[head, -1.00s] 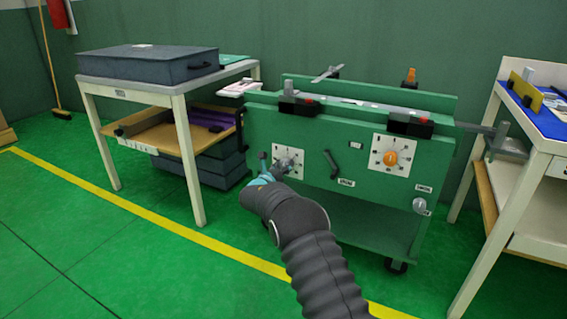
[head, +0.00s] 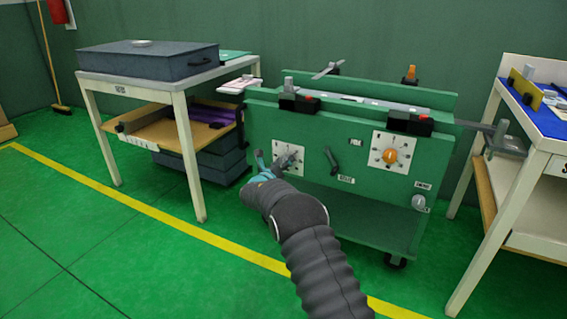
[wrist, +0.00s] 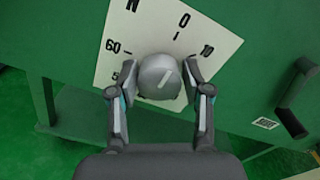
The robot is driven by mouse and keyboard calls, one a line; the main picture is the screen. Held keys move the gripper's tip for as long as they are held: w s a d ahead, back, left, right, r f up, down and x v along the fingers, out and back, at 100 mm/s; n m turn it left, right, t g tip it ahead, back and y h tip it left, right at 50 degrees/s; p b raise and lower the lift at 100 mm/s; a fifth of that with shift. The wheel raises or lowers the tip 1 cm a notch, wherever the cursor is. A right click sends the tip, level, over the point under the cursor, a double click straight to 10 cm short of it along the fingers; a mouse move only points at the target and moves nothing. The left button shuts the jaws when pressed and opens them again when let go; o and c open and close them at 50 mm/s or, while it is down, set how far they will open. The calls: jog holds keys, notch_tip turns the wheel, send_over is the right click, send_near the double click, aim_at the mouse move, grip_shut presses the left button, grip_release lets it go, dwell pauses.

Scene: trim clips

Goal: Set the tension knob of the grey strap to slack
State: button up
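The grey tension knob (head: 287,160) sits on the left white dial plate (head: 301,170) of the green cart. In the wrist view the round grey knob (wrist: 160,77) lies between the two fingers of my gripper (wrist: 160,80), which appear to press on its sides. The 60 mark is at upper left; the lower dial is hidden by my gripper. In the head view my gripper (head: 268,166) is at the left dial, partly hiding it.
An orange knob (head: 390,156) is on the right dial plate. A dark handle (head: 331,161) is between the dials and also shows in the wrist view (wrist: 292,98). Tables stand on both sides; the floor in front is clear.

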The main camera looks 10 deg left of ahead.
jog(key=shift+o, duration=0.7)
jog(key=shift+d, duration=0.1)
jog(key=v, duration=1.2)
